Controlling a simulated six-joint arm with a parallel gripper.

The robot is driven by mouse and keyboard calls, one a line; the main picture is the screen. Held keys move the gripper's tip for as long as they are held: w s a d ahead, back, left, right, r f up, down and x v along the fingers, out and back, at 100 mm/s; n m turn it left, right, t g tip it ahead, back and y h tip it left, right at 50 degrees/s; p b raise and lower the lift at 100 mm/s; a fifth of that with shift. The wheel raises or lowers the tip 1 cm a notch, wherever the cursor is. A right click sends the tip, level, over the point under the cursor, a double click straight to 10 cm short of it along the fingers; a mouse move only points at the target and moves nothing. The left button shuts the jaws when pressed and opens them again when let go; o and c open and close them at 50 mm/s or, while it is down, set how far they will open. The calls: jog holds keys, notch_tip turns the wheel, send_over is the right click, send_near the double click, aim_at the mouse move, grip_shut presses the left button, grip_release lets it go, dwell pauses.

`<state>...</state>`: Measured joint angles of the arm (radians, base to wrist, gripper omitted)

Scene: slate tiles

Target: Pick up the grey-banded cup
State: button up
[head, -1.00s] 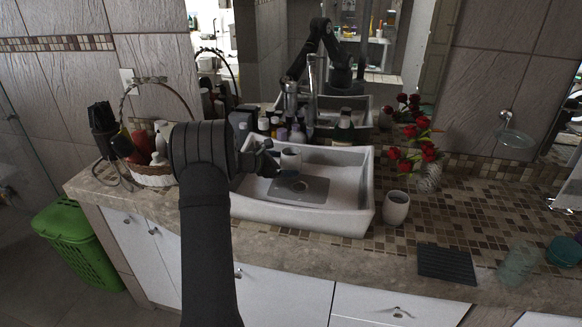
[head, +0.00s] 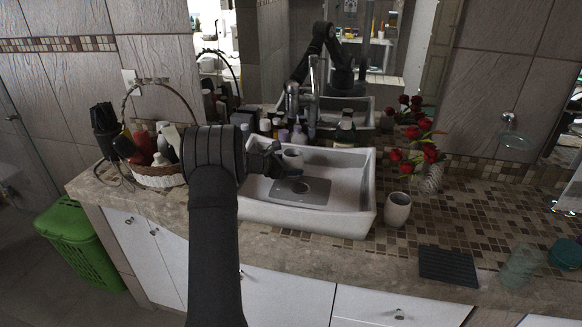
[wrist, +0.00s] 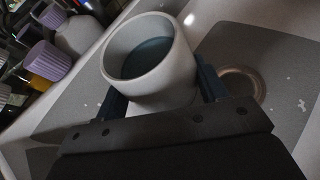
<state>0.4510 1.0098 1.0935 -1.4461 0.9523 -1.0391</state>
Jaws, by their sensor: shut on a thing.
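A pale grey cup (wrist: 178,75) with a blue-grey inside is between the jaws of my gripper (wrist: 163,93) in the wrist view, which are shut on it from both sides. No clear band shows on it there. In the head view the same cup (head: 293,157) is over the white sink basin, and my gripper (head: 279,163) partly hides it. I cannot tell how far it is above the basin floor. A second pale cup (head: 397,210) stands upright on the tiled counter right of the sink.
The white sink (head: 350,221) has a drain plate (head: 305,192) below the held cup. Bottles (head: 265,126) and a faucet (head: 313,100) stand behind it. A flower vase (head: 430,178), dark ridged mat (head: 447,265) and glass (head: 521,264) are right. A basket (head: 158,178) is left.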

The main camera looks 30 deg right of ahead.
aim_at(291, 154)
jog(key=r, duration=0.4)
jog(key=shift+s+d+r, duration=0.15)
jog(key=shift+s+r, duration=0.05)
jog(key=shift+r, duration=0.15)
jog(key=s+d+r, duration=0.4)
jog(key=s+r, duration=0.2)
jog(key=s, duration=0.4)
jog(key=shift+s+r, duration=0.15)
jog(key=shift+s, duration=0.1)
